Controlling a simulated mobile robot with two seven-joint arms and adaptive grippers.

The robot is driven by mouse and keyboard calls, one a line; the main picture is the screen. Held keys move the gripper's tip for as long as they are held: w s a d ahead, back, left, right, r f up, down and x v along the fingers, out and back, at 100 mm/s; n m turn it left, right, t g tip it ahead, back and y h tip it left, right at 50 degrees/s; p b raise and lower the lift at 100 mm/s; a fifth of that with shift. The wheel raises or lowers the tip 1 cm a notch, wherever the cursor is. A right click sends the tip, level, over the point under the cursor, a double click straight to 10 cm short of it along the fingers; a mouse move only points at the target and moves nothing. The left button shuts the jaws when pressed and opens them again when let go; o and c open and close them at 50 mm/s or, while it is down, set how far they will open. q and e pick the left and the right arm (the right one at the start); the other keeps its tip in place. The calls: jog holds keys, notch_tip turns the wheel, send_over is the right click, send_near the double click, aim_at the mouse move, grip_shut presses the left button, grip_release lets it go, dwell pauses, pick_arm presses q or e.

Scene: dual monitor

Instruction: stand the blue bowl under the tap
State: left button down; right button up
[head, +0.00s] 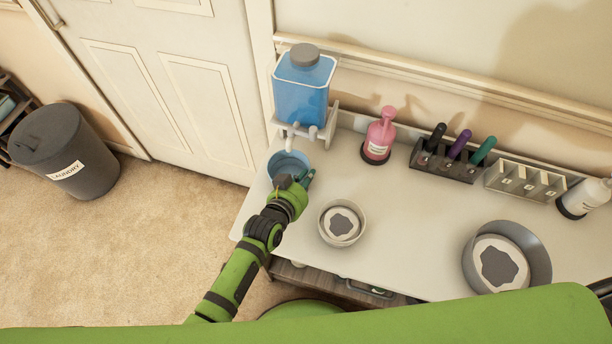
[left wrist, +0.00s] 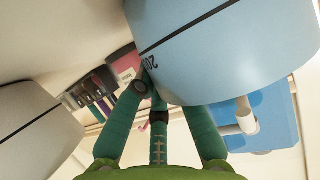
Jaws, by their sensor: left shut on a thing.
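The blue bowl (head: 287,162) is at the left end of the white counter, just in front of the dispenser's white tap (head: 291,133). I cannot tell whether its opening lies directly below the spout or whether its base touches the counter. My left gripper (head: 304,181) is shut on the bowl's near right side. In the left wrist view the bowl (left wrist: 235,45) fills the upper right, with a black line and a number on its wall. The green fingers (left wrist: 180,115) meet its lower edge. The tap (left wrist: 245,117) shows behind it. My right gripper is out of view.
The blue water dispenser (head: 303,90) stands on a white stand at the back. A pink pump bottle (head: 379,137), a marker rack (head: 447,160) and an empty slotted rack (head: 523,183) line the wall. A small bowl (head: 328,232) and a grey bowl (head: 535,245) stand nearer.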

pick_arm(q)
jog(key=c, duration=1.3)
grip_release()
jog(key=shift+f, duration=0.1)
jog(key=v, duration=1.2)
